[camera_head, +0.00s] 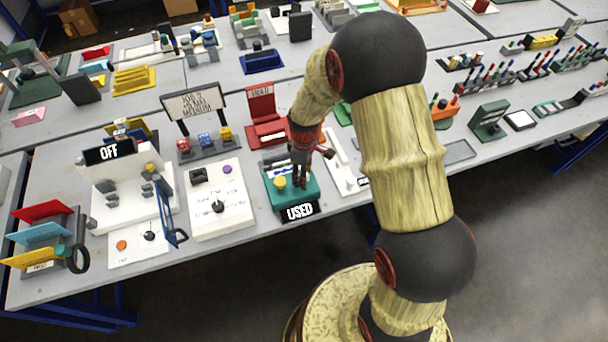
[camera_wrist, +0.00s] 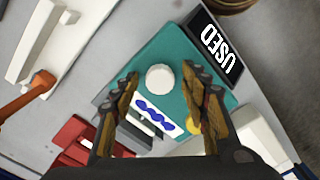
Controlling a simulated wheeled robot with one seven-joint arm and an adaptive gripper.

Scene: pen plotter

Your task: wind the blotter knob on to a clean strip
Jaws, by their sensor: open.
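The teal blotter box (camera_head: 272,203) stands near the front edge of the table; it fills the middle of the wrist view (camera_wrist: 180,50). Its white round knob (camera_wrist: 160,79) lies between my fingertips in the wrist view and is hidden behind my gripper in the head view. A paper strip (camera_wrist: 150,117) with blue ink marks shows beside the knob. A black sign (camera_wrist: 221,48) on the box reads USED, also in the head view (camera_head: 300,213). My gripper (camera_head: 302,183) is open above the box, one finger each side of the knob; I cannot tell whether they touch it.
A yellow button (camera_head: 280,182) sits on the box. A red stand (camera_head: 262,108) is behind it. A white panel with a lever (camera_head: 218,206) is to the left. A white slotted bar (camera_head: 344,170) is close on the right.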

